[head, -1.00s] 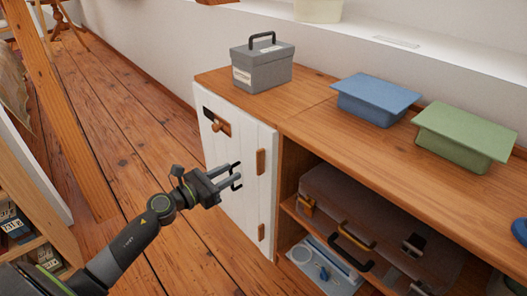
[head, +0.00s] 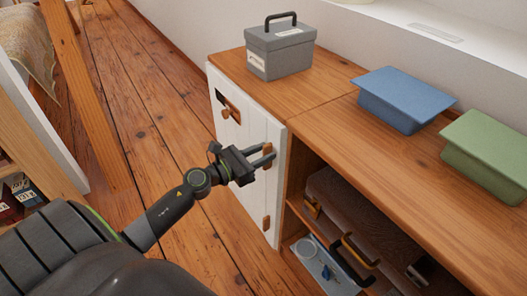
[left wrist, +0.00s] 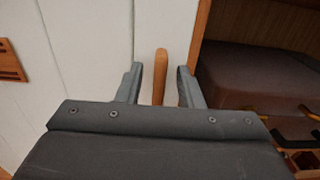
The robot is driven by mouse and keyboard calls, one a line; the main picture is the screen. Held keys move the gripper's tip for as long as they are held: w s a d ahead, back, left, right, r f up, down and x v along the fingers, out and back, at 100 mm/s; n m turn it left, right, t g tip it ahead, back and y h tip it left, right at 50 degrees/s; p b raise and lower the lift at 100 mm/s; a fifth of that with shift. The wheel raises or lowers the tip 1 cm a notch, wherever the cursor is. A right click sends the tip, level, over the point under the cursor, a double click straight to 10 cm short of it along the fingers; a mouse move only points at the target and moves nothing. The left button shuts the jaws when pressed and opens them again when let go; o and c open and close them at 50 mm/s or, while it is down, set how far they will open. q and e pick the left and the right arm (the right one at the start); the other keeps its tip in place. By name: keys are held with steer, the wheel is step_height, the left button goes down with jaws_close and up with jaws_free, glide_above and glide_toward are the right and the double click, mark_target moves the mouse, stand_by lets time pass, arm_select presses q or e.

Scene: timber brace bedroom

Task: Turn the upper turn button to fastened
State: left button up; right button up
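The upper turn button is a small wooden bar (left wrist: 160,75) near the right edge of the white plank door (head: 238,165). In the left wrist view it stands upright, between my two fingers. My left gripper (head: 267,156) is open in front of the door, with one finger on each side of the bar and a visible gap on both sides. In the head view the fingers largely hide this button. The lower turn button (head: 265,223) shows upright below it. My right gripper is out of view.
A grey box (head: 280,52), a blue bin (head: 402,100) and a green bin (head: 488,150) stand on the cabinet top. The open shelf at right holds a brown case (head: 345,205). Floor left of the door is clear.

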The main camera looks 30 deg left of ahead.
arm_select(q)
jaws_close()
